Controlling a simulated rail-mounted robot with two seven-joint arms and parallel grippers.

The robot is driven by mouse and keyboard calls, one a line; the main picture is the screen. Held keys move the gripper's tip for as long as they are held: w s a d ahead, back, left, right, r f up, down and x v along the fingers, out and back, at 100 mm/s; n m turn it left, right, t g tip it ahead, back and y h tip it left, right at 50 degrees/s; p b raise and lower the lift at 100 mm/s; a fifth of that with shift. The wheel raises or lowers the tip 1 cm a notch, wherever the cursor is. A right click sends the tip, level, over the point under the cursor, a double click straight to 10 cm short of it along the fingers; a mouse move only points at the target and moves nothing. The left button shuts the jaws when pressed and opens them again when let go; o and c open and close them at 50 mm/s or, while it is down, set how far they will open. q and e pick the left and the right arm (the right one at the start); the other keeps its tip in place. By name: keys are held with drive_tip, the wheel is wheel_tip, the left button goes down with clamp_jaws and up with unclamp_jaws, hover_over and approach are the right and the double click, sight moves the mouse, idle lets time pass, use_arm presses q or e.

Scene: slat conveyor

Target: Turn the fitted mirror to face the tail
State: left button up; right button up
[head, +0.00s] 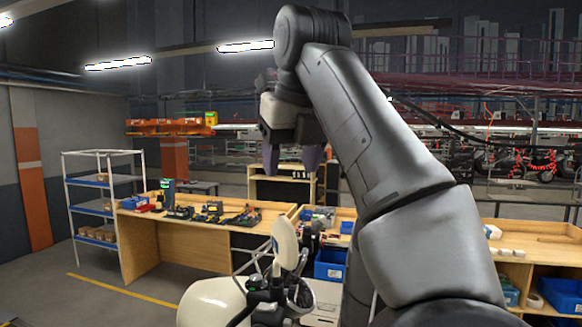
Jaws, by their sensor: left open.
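A pale scooter (212,303) stands at the bottom centre, with dark handlebar parts (266,304) beside its white body. A white oval piece (285,243), which looks like the fitted mirror, stands upright above the handlebar. I cannot tell which way its glass faces. My left gripper (291,162) hangs above the mirror, fingers pointing down, open and empty. It appears apart from the mirror, with a visible gap below the fingertips. My large grey arm covers the area to the right of the scooter. My right gripper is not in view.
A wooden workbench (180,250) with tools stands behind the scooter to the left, and a shelf rack (97,205) beyond it. Blue bins (330,263) stand close behind the handlebar. Another bench (540,250) is at the right. Open floor lies at the lower left.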

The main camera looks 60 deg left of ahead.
sight(275, 228)
use_arm(q)
drive_tip(key=x, duration=0.4)
drive_tip(key=p+x, duration=0.1)
drive_tip(key=x, duration=0.8)
drive_tip(key=shift+d+f, duration=0.2)
drive_tip(key=shift+f, duration=0.35)
clamp_jaws()
drive_tip(key=shift+s+f, duration=0.1)
drive_tip(key=shift+s, duration=0.05)
drive_tip(key=shift+s+a+m+t+h+b, duration=0.15)
drive_tip(key=shift+s+m+t+h+b, duration=0.15)
drive_tip(key=shift+m+b, duration=0.5)
drive_tip(key=shift+s, duration=0.1)
